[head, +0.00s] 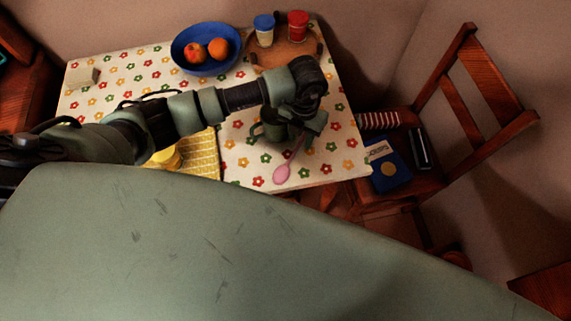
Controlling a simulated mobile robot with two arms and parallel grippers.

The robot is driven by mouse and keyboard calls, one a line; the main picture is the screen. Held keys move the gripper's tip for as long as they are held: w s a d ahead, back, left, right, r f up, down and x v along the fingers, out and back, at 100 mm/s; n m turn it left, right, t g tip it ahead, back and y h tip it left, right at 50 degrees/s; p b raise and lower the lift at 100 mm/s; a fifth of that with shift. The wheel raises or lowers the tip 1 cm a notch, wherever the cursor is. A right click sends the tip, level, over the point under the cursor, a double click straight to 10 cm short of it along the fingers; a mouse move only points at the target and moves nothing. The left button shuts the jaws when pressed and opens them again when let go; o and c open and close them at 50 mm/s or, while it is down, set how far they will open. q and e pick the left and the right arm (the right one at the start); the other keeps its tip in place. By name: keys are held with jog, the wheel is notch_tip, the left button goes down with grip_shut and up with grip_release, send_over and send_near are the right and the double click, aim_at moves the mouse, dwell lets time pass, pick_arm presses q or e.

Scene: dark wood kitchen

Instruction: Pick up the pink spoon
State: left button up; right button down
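The pink spoon (282,174) shows near the front edge of the table, to the right. Its round bowl points toward me, and its thin handle runs up and right to my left gripper (307,131). My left gripper points down over the table at the handle's far end. Its fingers are small and dark here, so I cannot tell whether they are closed on the handle or whether the spoon is lifted. My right gripper is not in view.
A green mug (270,126) stands just left of my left gripper. A blue fruit bowl (206,66) and a wooden tray (284,55) with two cups are at the back. A yellow cloth (203,157) lies left of the spoon. A chair (478,70) stands right.

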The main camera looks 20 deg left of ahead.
pick_arm(q)
grip_shut()
jog(key=shift+r, duration=0.1)
